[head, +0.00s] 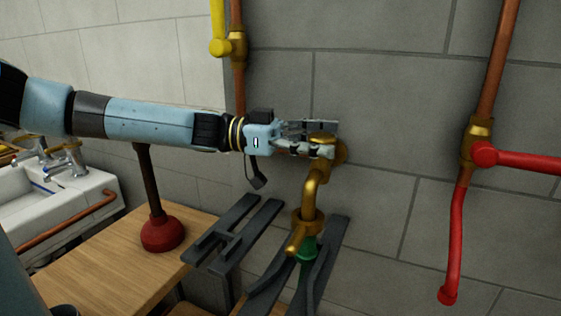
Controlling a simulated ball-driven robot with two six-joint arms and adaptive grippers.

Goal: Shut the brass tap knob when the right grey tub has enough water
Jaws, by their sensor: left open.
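The brass tap (310,196) comes out of the grey block wall, and its spout bends down. Its brass knob (322,138) sits on top, partly hidden by my left gripper (325,138). That gripper reaches in from the left with its open fingers at the knob, one on its far side and one on its near side. I cannot tell whether they touch it. A green piece (307,249) shows just below the tap's lower end. No grey tub and no running water can be made out. My right gripper is not in view.
A red plunger (162,232) stands on a wooden top (110,268) at the left. Dark grey slatted supports (232,232) lie below the tap. A white sink (60,200) is at far left. A yellow lever (218,30) and a red-handled valve (484,154) sit on copper pipes.

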